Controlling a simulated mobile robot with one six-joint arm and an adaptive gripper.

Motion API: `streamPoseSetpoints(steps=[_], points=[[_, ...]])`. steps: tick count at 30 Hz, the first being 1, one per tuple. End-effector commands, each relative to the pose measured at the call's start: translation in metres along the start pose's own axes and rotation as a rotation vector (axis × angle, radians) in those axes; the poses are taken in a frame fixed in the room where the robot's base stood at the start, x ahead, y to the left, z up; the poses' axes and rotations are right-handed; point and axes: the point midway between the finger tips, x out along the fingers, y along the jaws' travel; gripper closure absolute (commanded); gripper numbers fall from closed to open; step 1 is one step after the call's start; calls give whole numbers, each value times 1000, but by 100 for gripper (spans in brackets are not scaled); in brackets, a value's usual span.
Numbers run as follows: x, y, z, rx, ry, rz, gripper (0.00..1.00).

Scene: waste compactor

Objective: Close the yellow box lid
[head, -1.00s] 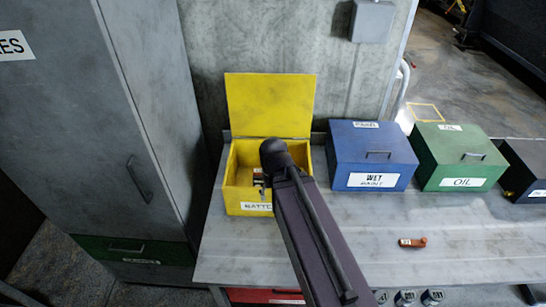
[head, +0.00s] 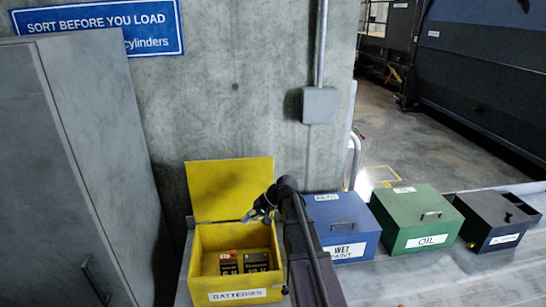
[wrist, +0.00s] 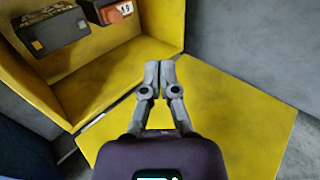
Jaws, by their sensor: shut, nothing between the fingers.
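The yellow box (head: 195,262) labelled BATTERIES stands at the left end of the bench, with two dark batteries (head: 256,262) inside. Its yellow lid (head: 230,185) is open and stands upright at the back. My gripper (head: 252,216) is over the right rear of the box, in front of the lower right part of the lid. In the wrist view my gripper (wrist: 153,66) is shut and empty. The lid (wrist: 235,115) lies behind it there, and the box (wrist: 140,45) is at upper left. I cannot tell whether the fingertips touch the lid.
A blue box (head: 344,213), a green OIL box (head: 405,203) and a dark box (head: 490,212) stand to the right, lids shut. A grey cabinet (head: 75,170) is at the left. A concrete wall (head: 240,90) rises behind the yellow box.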

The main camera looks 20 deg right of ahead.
Motion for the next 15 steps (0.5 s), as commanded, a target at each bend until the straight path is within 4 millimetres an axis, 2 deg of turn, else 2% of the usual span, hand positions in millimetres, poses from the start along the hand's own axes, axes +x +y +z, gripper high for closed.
streamPoseSetpoints(steps=[1, 6, 9, 15], points=[[-16, 1, -24, 21, 21, -56, 100], [-70, 2, -78, 74, 87, -262, 100], [-107, 6, -107, 99, 130, -380, 100], [-177, 18, -150, 128, 205, -576, 100]])
